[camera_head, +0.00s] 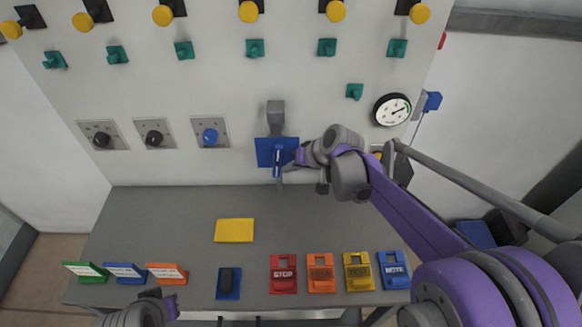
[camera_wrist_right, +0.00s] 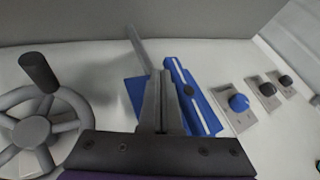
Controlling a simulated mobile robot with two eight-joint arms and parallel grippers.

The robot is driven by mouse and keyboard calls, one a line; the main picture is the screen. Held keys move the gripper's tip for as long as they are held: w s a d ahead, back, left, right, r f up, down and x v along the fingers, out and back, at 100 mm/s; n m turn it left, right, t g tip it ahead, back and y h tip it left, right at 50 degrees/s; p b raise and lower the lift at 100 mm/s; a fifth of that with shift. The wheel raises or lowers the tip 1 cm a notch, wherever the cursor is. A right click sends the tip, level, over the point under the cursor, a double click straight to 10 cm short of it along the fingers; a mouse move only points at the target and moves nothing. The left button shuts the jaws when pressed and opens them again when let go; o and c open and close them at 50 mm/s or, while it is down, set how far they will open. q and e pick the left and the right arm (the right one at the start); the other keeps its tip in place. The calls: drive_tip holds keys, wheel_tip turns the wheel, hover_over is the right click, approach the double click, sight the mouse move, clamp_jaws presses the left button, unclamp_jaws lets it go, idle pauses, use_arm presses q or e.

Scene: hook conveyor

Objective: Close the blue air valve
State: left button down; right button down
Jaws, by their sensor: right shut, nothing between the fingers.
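The blue air valve shows as a blue square plate (camera_head: 264,151) on the panel's lower middle, with a narrow blue bar standing out from it. My right gripper (camera_head: 287,166) is shut and empty at the plate's right side. In the right wrist view its fingers (camera_wrist_right: 163,90) overlap the plate, just left of the striped bar; I cannot tell whether they touch it. My left arm's end (camera_head: 150,309) is at the bottom left; its fingers are not clear.
A grey handle (camera_head: 276,117) is just above the plate. A blue knob (camera_head: 210,136) and two black knobs are to its left. A grey handwheel (camera_wrist_right: 38,130) stands beside my right gripper. The desk holds a yellow pad (camera_head: 234,230) and several coloured blocks. A gauge (camera_head: 391,109) is at right.

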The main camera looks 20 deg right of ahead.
sight(275, 174)
use_arm(q)
drive_tip(key=shift+f, duration=0.1)
drive_tip(key=shift+s+f, duration=0.15)
drive_tip(key=shift+f, duration=0.1)
use_arm(e)
drive_tip(key=shift+f+y, duration=0.15)
drive_tip(key=shift+y, duration=0.15)
